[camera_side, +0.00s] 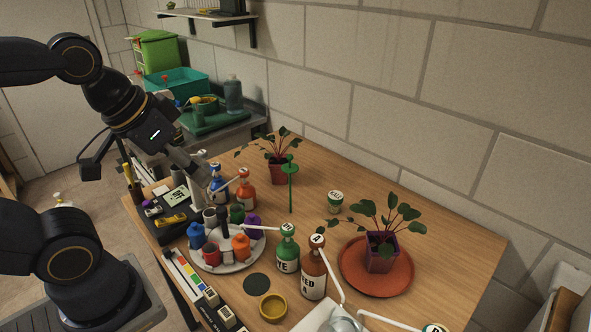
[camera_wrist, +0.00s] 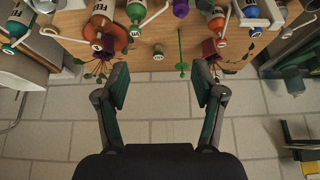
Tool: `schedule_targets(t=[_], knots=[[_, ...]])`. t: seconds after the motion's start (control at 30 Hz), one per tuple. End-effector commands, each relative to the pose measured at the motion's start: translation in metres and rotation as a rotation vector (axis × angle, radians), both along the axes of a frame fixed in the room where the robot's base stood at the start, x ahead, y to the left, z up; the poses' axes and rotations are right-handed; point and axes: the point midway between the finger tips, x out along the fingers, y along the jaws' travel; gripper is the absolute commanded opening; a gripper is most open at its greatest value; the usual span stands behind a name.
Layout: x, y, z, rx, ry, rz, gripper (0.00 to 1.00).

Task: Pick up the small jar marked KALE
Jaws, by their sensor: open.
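A small jar with a green band and a pale lettered top (camera_side: 335,201) stands upright on the wooden table, left of the plant in the purple pot. The lettering is too small to read surely. What looks like the same jar (camera_wrist: 158,52) shows in the wrist view, beyond and between my fingertips, apart from both. My gripper (camera_wrist: 160,84) is open and empty, its two green-padded fingers spread wide. In the side view my gripper is above the table's left part, well left of the jar, with its fingertips partly lost among the bottles.
A green stake (camera_side: 290,187) stands left of the jar. A purple-potted plant (camera_side: 380,262) sits on a red saucer (camera_side: 349,275). Green (camera_side: 287,258) and brown (camera_side: 314,275) spouted bottles stand in front. A round tray (camera_side: 255,262) holds several small containers. The table's right back is clear.

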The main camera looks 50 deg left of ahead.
Motion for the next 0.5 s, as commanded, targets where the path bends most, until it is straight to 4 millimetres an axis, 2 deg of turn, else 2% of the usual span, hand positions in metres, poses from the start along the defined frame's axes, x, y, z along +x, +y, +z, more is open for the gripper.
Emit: schedule_targets(t=[0.23, 0.27, 0.37, 0.47, 0.5], knots=[[0.001, 0.0, 0.0, -0.008, -0.004, 0.015, 0.68], [0.004, 0.0, 0.005, -0.013, -0.02, 0.027, 0.68], [0.026, 0.002, 0.036, -0.033, -0.095, 0.061, 0.68], [0.065, 0.003, 0.064, -0.056, -0.122, 0.098, 0.68], [0.084, 0.003, 0.072, -0.064, -0.125, 0.111, 0.68]])
